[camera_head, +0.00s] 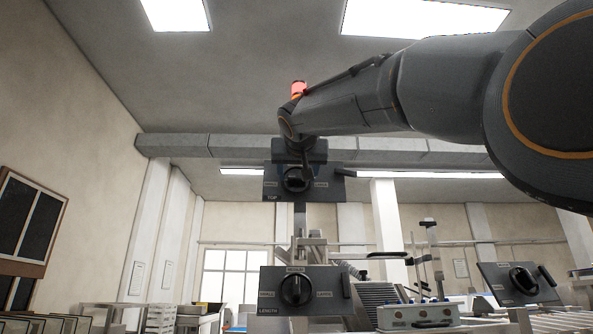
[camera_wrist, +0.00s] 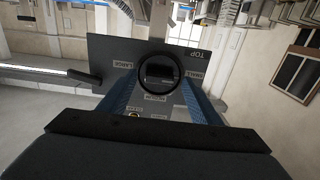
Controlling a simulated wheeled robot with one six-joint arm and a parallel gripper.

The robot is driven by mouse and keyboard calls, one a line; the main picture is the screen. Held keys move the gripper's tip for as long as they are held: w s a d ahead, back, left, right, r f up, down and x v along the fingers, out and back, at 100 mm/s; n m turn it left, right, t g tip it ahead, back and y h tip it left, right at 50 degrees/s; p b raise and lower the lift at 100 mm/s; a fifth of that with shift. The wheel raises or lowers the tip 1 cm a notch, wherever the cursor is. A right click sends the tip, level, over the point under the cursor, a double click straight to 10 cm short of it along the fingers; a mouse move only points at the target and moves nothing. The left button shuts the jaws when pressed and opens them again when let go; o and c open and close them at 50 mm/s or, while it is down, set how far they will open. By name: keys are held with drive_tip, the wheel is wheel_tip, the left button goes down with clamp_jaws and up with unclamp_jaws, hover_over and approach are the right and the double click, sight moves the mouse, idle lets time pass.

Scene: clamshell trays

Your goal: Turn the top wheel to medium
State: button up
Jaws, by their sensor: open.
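The top panel (camera_head: 331,188) is a dark plate marked TOP, high in the middle of the head view. It also shows upside down in the wrist view (camera_wrist: 112,48), with LARGE at left and other labels below and at right. Its round black wheel (camera_wrist: 160,72) sits at the panel's centre and shows in the head view (camera_head: 296,181). My gripper (camera_wrist: 160,88) is open, its two blue fingers reaching toward the panel on either side of the wheel. Contact cannot be told. The gripper and arm partly cover the panel in the head view; the wheel's pointer setting is unclear.
A second panel marked LENGTH (camera_head: 329,293) with its own knob (camera_head: 296,290) is below. A third tilted panel (camera_head: 494,290) stands at lower right. A dark lever (camera_wrist: 84,76) juts from the top panel's side. Machinery fills the space below.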

drive_tip(key=shift+w, duration=0.8)
drive_tip(key=c, duration=1)
drive_tip(key=shift+c, duration=0.2)
